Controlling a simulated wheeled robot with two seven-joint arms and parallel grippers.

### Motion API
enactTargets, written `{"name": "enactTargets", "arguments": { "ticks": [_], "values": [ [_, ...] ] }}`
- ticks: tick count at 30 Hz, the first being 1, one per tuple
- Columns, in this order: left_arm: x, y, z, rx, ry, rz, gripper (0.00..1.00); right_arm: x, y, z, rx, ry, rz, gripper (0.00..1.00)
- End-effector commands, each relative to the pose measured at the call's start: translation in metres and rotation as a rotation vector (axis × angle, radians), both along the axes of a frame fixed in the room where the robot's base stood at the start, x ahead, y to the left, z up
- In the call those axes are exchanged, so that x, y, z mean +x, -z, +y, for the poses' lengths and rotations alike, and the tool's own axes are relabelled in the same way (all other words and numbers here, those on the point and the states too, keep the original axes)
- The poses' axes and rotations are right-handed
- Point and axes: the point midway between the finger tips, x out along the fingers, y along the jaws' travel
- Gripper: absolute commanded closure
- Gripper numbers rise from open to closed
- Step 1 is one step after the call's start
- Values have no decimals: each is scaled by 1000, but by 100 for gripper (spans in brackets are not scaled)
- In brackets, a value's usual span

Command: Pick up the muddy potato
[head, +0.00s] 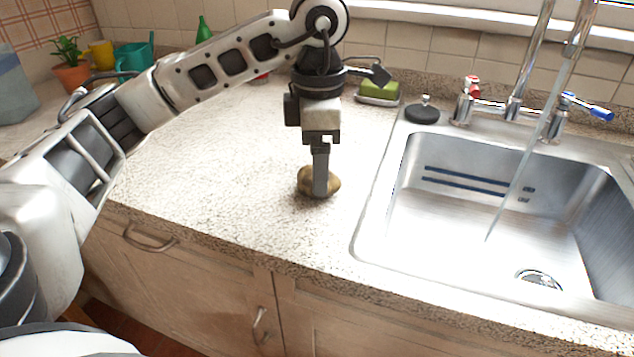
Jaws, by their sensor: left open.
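The muddy potato (304,181) is a small brown lump on the speckled counter, left of the sink. My left gripper (321,190) points straight down at it. One finger shows in front of the potato and hides its middle. The other finger is hidden, so I cannot see whether the fingers touch the potato. The gripper is open, and the potato rests on the counter. My right gripper is not in view.
A steel sink (400,200) with a tap (515,105) and running water is at the right. A green sponge (380,90) in a dish and a black plug (422,112) lie behind. A potted plant (70,70), cups and a green bottle (204,30) stand at the back left. The counter left of the potato is clear.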

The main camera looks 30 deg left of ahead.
Motion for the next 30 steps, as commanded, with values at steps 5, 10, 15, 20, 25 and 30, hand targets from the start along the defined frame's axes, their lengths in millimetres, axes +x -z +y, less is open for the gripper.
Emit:
{"name": "enactTargets", "arguments": {
  "ticks": [5,10,15,20,25,30],
  "values": [
    [0,27,2,1,-1,3,23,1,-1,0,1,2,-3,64],
    [0,35,1,0,0,0,23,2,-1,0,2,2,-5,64],
    [0,35,1,0,0,0,26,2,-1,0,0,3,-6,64],
    [0,35,1,0,0,0,70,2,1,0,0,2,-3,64],
    [0,34,1,-1,-1,-1,72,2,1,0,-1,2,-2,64],
    [1,33,1,-2,-1,-1,73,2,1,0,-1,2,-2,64]
  ]
}}
